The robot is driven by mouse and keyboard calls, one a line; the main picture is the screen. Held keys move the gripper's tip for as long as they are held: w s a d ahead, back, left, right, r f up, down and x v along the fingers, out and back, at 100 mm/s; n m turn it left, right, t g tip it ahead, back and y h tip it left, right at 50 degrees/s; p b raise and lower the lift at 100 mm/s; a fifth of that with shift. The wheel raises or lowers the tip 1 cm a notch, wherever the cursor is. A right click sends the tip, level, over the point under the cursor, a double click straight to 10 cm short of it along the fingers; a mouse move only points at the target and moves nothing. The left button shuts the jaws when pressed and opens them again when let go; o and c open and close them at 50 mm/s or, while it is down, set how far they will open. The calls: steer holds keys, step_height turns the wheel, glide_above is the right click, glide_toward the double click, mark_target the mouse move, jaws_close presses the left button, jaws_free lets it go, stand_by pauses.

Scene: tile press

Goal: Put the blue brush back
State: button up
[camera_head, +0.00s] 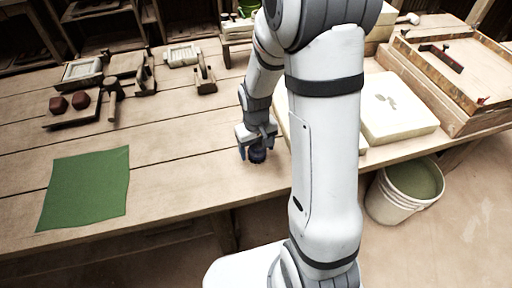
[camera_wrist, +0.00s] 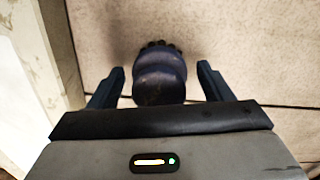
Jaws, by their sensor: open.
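The blue brush (camera_wrist: 158,78) stands on the wooden table, dark blue and rounded, with dark bristle-like tips at its far end in the wrist view. In the head view the brush (camera_head: 257,156) shows small and dark under my gripper (camera_head: 257,148). In the wrist view my gripper (camera_wrist: 160,85) is open, with one finger on each side of the brush. Gaps show between both fingers and the brush.
A green cloth (camera_head: 86,187) lies at the table's left front. Wooden tools and a tray with two reddish lumps (camera_head: 70,104) lie behind it. A pale slab (camera_head: 398,108) is right of my arm. A white bucket (camera_head: 405,190) stands on the floor at right.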

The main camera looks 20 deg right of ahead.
step_height(320, 180, up, 12)
steer(key=shift+a+f+p, duration=0.15)
steer(key=shift+p, duration=0.55)
steer(key=s+r+m+t, duration=0.1)
steer(key=s+r+t, duration=0.1)
steer(key=s+r, duration=0.6)
steer(key=s, duration=0.5)
steer(key=shift+s+m, duration=0.4)
step_height(320, 180, up, 6)
steer(key=p, duration=0.5)
steer(key=shift+s+t+p, duration=0.15)
steer(key=shift+t+p, duration=0.15)
